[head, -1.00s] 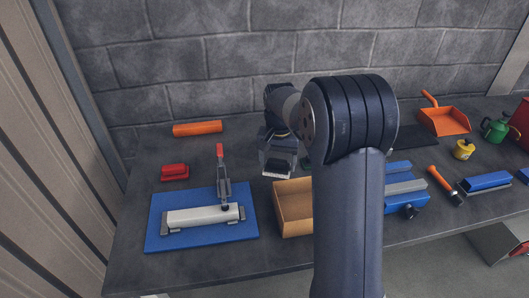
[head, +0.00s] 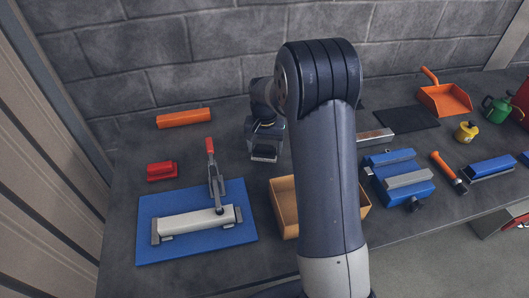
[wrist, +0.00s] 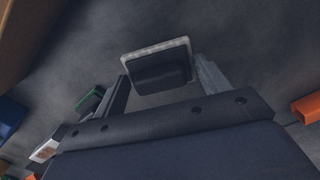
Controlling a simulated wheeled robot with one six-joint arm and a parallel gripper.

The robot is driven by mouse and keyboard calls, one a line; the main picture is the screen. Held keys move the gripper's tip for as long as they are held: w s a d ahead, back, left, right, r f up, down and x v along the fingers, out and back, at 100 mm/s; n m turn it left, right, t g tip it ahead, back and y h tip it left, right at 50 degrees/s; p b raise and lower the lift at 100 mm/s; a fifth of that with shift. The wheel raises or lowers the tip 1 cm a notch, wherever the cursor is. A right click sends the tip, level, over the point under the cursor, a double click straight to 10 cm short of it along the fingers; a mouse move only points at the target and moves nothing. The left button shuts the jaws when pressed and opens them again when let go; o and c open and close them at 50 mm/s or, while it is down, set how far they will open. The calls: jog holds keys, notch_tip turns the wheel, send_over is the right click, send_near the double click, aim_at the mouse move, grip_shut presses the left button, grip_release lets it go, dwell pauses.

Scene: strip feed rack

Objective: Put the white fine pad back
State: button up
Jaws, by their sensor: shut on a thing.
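The white fine pad, a dark block with a white edge (wrist: 150,50), is between the two fingers of my gripper (wrist: 160,70) in the wrist view. My gripper is shut on it. In the head view my gripper (head: 264,152) hangs over the bench behind the open cardboard box, and a pale strip of the pad (head: 263,158) shows at its lower end. I cannot tell how far the pad is above the bench. A green-topped pad (wrist: 90,98) shows beside the left finger in the wrist view; my arm hides that spot in the head view.
The cardboard box (head: 284,210) stands in front of my gripper. Left are a red block (head: 161,170), an orange bar (head: 184,118) and a blue board (head: 160,250) with a clamped white bar (head: 195,222). A blue vise (head: 400,182) stands right.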

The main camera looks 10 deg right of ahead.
aim_at(265, 152)
jog(key=shift+f, duration=1.6)
jog(key=shift+f, duration=0.1)
jog(key=shift+f, duration=0.15)
jog(key=o, duration=0.9)
notch_tip(265, 152, up, 12)
jog(key=shift+r+b, duration=0.25)
jog(key=shift+b, duration=0.1)
